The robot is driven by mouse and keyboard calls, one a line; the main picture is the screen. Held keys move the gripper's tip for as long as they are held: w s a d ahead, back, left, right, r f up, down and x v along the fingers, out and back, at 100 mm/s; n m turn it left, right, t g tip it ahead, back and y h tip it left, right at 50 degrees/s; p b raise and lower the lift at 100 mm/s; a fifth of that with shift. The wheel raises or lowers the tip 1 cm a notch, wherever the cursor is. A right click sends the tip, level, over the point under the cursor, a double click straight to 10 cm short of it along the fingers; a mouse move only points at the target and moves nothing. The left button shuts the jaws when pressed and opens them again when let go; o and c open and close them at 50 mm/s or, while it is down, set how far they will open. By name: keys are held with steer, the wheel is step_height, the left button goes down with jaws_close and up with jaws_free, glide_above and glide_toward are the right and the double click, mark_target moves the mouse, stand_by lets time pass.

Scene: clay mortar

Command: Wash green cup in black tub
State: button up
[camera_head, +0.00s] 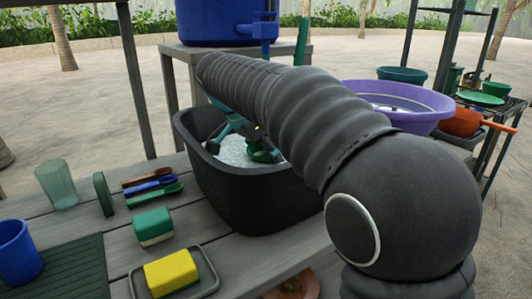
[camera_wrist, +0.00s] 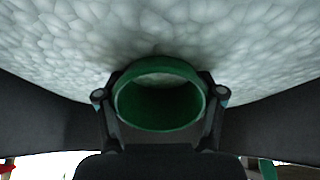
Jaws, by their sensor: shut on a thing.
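The black tub (camera_head: 247,202) stands on the slatted table and holds white foamy suds (camera_head: 234,151). In the wrist view the suds (camera_wrist: 160,35) fill the upper part, with the dark tub wall (camera_wrist: 40,120) at the sides. My gripper (camera_wrist: 160,100) is shut on the green cup (camera_wrist: 160,127), one finger on each side of it. The cup's round opening faces the wrist camera, and its inside looks dark. In the head view the green cup (camera_head: 262,156) shows partly inside the tub, at the suds. My arm hides part of the tub's right side.
A blue water container (camera_head: 215,22) with a tap stands behind the tub. A purple basin (camera_head: 395,98) is to the right.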

steer(key=shift+f, duration=0.35)
steer(key=shift+r, duration=0.2)
steer(key=shift+a, duration=0.1)
